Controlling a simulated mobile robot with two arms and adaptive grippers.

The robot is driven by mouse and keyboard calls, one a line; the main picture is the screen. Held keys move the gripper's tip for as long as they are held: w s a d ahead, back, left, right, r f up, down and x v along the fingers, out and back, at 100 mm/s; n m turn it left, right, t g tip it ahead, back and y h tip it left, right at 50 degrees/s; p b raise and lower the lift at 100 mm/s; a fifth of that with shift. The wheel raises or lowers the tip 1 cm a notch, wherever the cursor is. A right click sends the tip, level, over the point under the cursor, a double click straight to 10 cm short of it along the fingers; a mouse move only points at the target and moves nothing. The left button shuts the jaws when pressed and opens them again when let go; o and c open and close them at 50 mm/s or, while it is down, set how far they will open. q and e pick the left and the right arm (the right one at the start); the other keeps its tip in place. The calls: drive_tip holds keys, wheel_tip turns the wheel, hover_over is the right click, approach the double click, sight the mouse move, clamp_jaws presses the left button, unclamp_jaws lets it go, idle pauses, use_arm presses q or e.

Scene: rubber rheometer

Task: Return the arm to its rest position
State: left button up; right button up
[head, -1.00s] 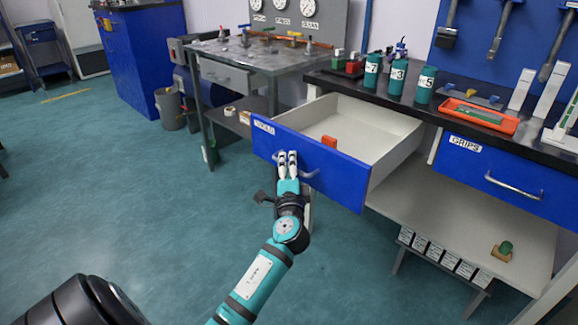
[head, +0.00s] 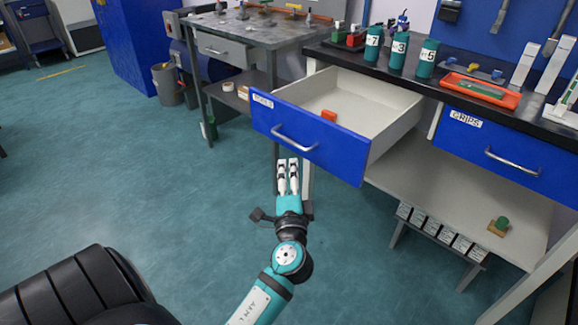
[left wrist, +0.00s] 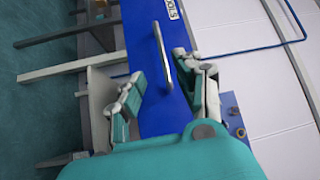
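My left gripper (head: 288,177) is in front of and below the blue drawer front labelled TOOLS (head: 310,137) in the head view. It is clear of the metal handle (head: 294,138). In the left wrist view, the gripper (left wrist: 168,95) has its two fingers spread apart with nothing between them, and the drawer handle (left wrist: 163,55) lies beyond the tips. The drawer stands pulled out, with a small red-orange object (head: 328,116) inside. My right gripper is in neither view.
The black workbench (head: 450,85) holds numbered teal bottles (head: 398,52) and an orange tray (head: 481,91). A closed GRIPS drawer (head: 505,155) is at right. The floor at left is open.

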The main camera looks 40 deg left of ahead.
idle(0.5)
